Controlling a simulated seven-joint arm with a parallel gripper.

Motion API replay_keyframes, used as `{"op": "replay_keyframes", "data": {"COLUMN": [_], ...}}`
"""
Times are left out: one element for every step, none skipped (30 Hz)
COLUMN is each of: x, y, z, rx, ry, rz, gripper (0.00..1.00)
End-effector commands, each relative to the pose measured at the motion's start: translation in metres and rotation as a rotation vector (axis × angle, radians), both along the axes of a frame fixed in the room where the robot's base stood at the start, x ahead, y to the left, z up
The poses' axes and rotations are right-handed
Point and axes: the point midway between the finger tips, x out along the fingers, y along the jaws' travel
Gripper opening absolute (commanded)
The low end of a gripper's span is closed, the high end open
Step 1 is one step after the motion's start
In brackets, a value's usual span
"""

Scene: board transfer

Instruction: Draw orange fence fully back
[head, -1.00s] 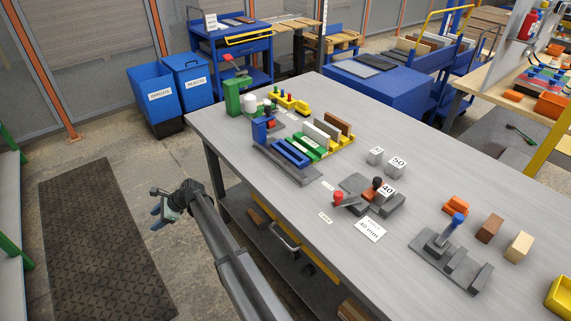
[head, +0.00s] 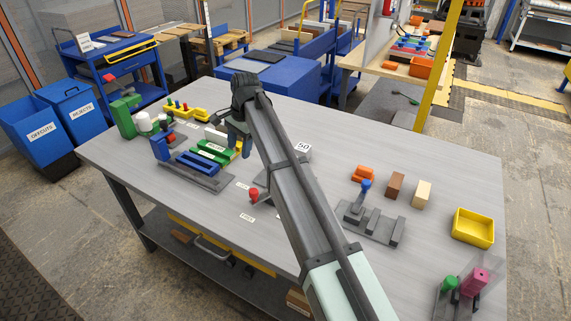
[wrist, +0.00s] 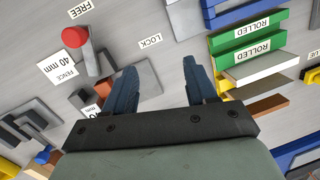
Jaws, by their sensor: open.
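My gripper (head: 238,145) is above the table near the green boards, its fingers pointing down. In the wrist view my gripper (wrist: 162,82) is open with nothing between its fingers. The fence fixture has a red knob (head: 253,195), which also shows in the wrist view (wrist: 75,37), beside a fence card (wrist: 75,66) reading 40 mm. A separate orange piece (head: 363,174) lies behind the blue-knobbed fixture (head: 368,222), right of my arm.
Green boards (wrist: 248,38) marked ROLLED and a blue fixture (head: 194,164) lie near my gripper. A brown block (head: 395,184), a cream block (head: 422,194) and a yellow bin (head: 473,228) stand farther right.

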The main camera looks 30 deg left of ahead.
Motion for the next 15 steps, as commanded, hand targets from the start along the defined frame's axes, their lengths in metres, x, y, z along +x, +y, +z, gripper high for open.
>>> {"op": "replay_keyframes", "data": {"x": [0.018, 0.027, 0.037, 0.044, 0.049, 0.056, 0.06, 0.064, 0.067, 0.069, 0.071, 0.072, 0.073, 0.073, 0.074], "y": [-0.03, -0.043, -0.061, -0.073, -0.084, -0.097, -0.105, -0.112, -0.12, -0.124, -0.128, -0.131, -0.133, -0.134, -0.135], "z": [0.014, 0.022, 0.03, 0.036, 0.041, 0.048, 0.051, 0.055, 0.059, 0.061, 0.063, 0.064, 0.063, 0.062, 0.06], "rx": [-0.025, -0.04, -0.061, -0.075, -0.087, -0.103, -0.113, -0.123, -0.131, -0.136, -0.141, -0.147, -0.149, -0.15, -0.151], "ry": [-0.024, -0.036, -0.049, -0.058, -0.065, -0.076, -0.079, -0.084, -0.09, -0.093, -0.095, -0.096, -0.097, -0.097, -0.097], "rz": [-0.017, -0.024, -0.033, -0.039, -0.046, -0.054, -0.059, -0.064, -0.068, -0.071, -0.072, -0.075, -0.076, -0.077, -0.077], "gripper": [0.56, 0.56, 0.56, 0.56, 0.56, 0.56, 0.56, 0.56, 0.56, 0.56, 0.56, 0.56, 0.56, 0.56, 0.56]}}
